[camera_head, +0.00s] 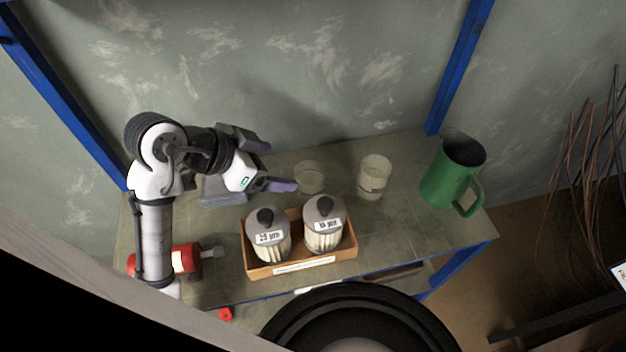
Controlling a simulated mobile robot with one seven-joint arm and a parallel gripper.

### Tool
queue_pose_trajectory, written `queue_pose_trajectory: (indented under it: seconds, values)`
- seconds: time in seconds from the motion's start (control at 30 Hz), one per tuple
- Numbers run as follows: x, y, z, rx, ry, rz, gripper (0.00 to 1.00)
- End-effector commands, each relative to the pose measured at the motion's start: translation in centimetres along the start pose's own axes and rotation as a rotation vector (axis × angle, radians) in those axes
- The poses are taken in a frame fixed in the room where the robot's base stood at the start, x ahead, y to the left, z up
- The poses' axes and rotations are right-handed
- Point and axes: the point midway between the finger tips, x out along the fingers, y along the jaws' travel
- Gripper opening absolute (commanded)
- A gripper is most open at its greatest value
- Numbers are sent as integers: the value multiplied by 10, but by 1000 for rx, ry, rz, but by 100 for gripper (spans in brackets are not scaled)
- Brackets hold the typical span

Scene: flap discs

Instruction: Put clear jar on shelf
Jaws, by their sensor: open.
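Two clear vessels stand on the grey-green top of a blue-framed shelf unit (405,232). One is a low clear jar (311,178), near the back middle. The other is a taller clear jar (374,177) to its right, with a band or label around it. I cannot tell which one the task means. My gripper (281,167) is open, reaching in from the left and pointing right. Its fingertips are just left of the low clear jar, and nothing shows between them. Whether the near fingertip touches that jar is unclear.
A wooden box (290,268) in front holds two lidded, labelled canisters (268,237). A green pitcher (455,178) stands at right. A grey block (222,192) lies beneath my gripper; a red object (188,259) sits front left. Blue posts (462,60) rise at both sides.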

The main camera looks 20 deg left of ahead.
Motion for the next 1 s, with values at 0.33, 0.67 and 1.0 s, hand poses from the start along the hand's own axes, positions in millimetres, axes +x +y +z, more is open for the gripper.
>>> queue_pose_trajectory:
  seconds: [0.33,0.67,1.0]
  values:
    - [62,0,2,1,0,2,83]
    - [95,-3,9,-1,-2,1,83]
    - [118,-4,8,-1,0,0,83]
